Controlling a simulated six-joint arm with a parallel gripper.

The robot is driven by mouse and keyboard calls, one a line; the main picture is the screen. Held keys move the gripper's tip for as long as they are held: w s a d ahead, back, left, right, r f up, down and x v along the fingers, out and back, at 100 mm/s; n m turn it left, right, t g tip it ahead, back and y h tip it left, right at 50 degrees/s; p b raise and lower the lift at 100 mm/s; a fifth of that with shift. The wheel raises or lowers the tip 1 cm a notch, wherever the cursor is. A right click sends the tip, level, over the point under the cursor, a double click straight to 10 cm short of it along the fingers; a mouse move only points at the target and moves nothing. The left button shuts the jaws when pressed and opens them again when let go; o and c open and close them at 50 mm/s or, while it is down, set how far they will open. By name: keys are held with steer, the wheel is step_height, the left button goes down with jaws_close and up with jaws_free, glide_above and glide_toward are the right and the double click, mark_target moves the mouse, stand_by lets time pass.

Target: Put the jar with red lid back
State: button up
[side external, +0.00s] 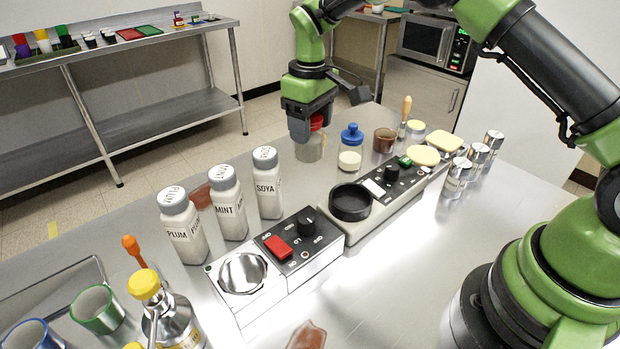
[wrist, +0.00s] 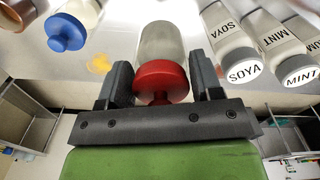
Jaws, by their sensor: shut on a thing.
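The jar with the red lid (wrist: 161,78) is between the two fingers of my gripper (wrist: 163,88) in the wrist view, its clear body pointing away from the gripper. In the side view, the jar (side external: 309,150) is upright at the far edge of the steel table. My gripper (side external: 312,128) is above it, shut around the red lid, which is mostly hidden by the fingers. I cannot tell whether the jar's base touches the table. A jar with a blue lid (side external: 351,135) stands just to its right.
Bottles labelled SOYA (side external: 267,183), MINT (side external: 228,203) and PLUM (side external: 183,226) stand to the left. A brown cup (side external: 384,141) and pale round pieces (side external: 424,155) are to the right. Two control units, one with a black ring (side external: 350,203), lie in front. Bare tabletop lies between SOYA and the jar.

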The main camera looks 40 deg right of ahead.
mark_target(311, 162)
step_height(311, 162, down, 8)
steer(key=shift+f, duration=0.2)
stand_by(0.3)
steer(key=o, duration=1.2)
steer(key=shift+f, duration=0.15)
